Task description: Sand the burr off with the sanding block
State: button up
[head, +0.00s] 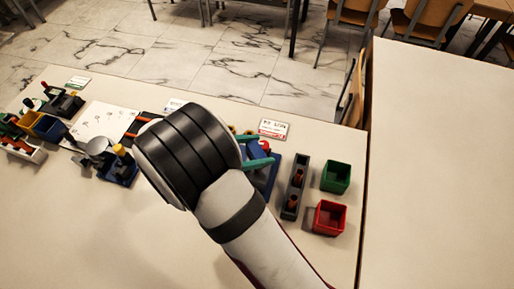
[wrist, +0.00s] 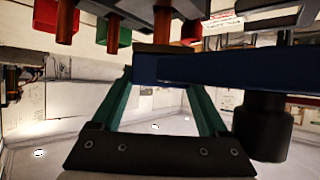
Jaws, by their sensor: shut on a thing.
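My gripper (wrist: 166,85) has green fingers, which point away from the camera in the wrist view. They are shut on a dark block (wrist: 158,48), which I take to be the sanding block; the blue part covers much of it. In the head view the green fingers of my gripper (head: 254,150) show just right of my wrist, over a blue fixture (head: 272,178). A blue bar (wrist: 235,69) of the fixture crosses in front of the fingertips in the wrist view. I cannot make out the burr, nor whether the block touches anything.
A dark rack (head: 294,190) with copper pins stands right of the fixture. A green bin (head: 336,177) and a red bin (head: 329,217) stand beyond it. A label card (head: 273,128) lies behind. Other fixtures and small bins crowd the left; the front table is clear.

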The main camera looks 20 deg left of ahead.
jog(key=shift+w+a, duration=0.55)
jog(key=shift+w, duration=0.05)
jog(key=shift+d, duration=0.1)
jog(key=shift+s+d+f, duration=0.1)
jog(key=shift+s+d, duration=1.05)
jog(key=shift+s, duration=0.1)
jog(key=shift+a, duration=0.1)
